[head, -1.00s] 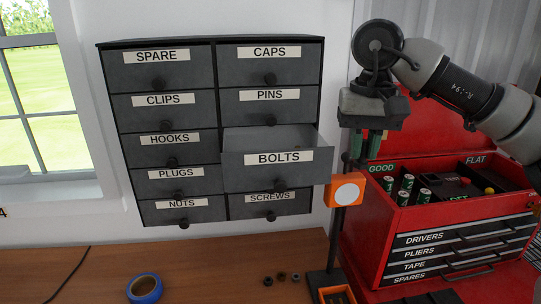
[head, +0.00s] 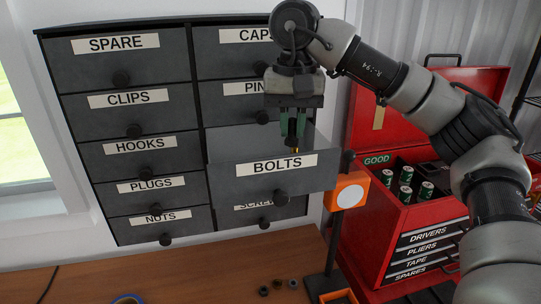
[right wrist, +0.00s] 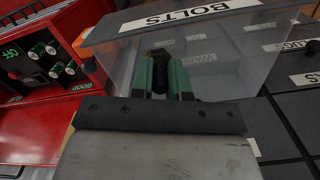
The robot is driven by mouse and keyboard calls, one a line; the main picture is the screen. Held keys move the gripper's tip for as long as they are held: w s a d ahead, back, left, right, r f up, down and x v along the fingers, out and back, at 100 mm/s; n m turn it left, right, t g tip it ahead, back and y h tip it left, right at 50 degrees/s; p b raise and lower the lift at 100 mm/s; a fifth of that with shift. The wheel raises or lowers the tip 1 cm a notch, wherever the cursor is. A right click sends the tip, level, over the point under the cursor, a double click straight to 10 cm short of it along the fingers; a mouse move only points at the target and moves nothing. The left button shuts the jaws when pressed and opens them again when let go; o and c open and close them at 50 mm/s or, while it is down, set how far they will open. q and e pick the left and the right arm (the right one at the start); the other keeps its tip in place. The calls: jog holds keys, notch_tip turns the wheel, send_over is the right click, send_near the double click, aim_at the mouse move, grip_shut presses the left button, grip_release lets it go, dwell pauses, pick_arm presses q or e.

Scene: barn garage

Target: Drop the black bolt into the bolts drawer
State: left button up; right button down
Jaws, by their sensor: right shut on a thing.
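My right gripper (head: 293,140) has green fingers shut on the black bolt, and it points down over the open bolts drawer. In the right wrist view the dark bolt (right wrist: 161,68) shows between the green fingers (right wrist: 162,80). In the head view the fingers mostly hide it. The bolts drawer (head: 230,183) is pulled out from the cabinet, its label facing me. In the right wrist view its labelled front (right wrist: 112,30) lies beyond the fingertips. The fingertips look to be above or just at the drawer opening; the exact height is hard to tell. My left gripper is out of view.
The dark drawer cabinet (head: 38,60) has its other drawers shut. A red toolbox (head: 375,215) with green batteries (head: 406,175) stands at the right. An orange box with a white disc (head: 349,195) is on a stand beside the drawer. Small dark nuts (head: 278,284) lie on the wooden bench (head: 200,275).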

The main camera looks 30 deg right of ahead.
jog(key=w+a+f, duration=0.2)
jog(key=w+a, duration=0.1)
jog(key=shift+w+f, duration=0.2)
jog(key=shift+f, duration=0.2)
jog(key=shift+s+f+p, duration=0.15)
jog(key=shift+f+p, duration=0.15)
jog(key=shift+f, duration=0.05)
jog(key=shift+s+d+f+p, duration=0.1)
jog(key=shift+f+p, duration=0.1)
jog(key=shift+f, duration=0.3)
jog(key=shift+s+d+f+p, duration=0.1)
jog(key=shift+f+p, duration=0.1)
jog(key=shift+f, duration=0.25)
jog(key=shift+w+f, duration=0.1)
jog(key=shift+f, duration=0.25)
jog(key=shift+w+f, duration=0.1)
jog(key=shift+f, duration=0.05)
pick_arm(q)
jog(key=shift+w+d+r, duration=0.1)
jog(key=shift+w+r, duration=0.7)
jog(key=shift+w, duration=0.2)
pick_arm(e)
jog(key=shift+a, duration=0.1)
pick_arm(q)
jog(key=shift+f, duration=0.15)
pick_arm(e)
jog(key=shift+f, duration=0.1)
